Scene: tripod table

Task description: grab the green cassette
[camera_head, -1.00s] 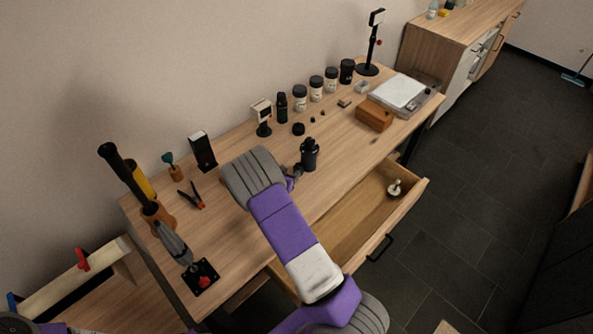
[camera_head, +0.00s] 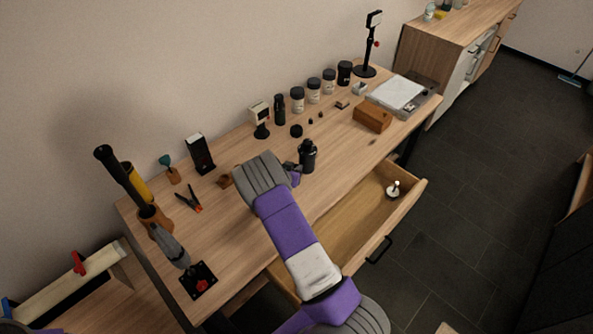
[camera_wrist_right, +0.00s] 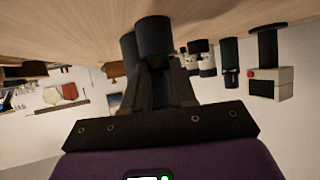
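I cannot make out a thing that is clearly the green cassette in either view. In the right wrist view, the dark fingers (camera_wrist_right: 160,75) point toward dark cylinders (camera_wrist_right: 155,38). A faint dark-green patch shows near the fingertips, too dark to identify. I cannot tell whether the fingers hold anything. My left gripper is out of view.
Several lidded jars (camera_head: 313,91) stand along the back of the table. Small dark pieces (camera_head: 311,121) lie before them. A brown block (camera_head: 372,117) and a silver device (camera_head: 405,95) are at right. A drawer (camera_head: 372,213) is open in front. Pliers (camera_head: 189,201) lie at left.

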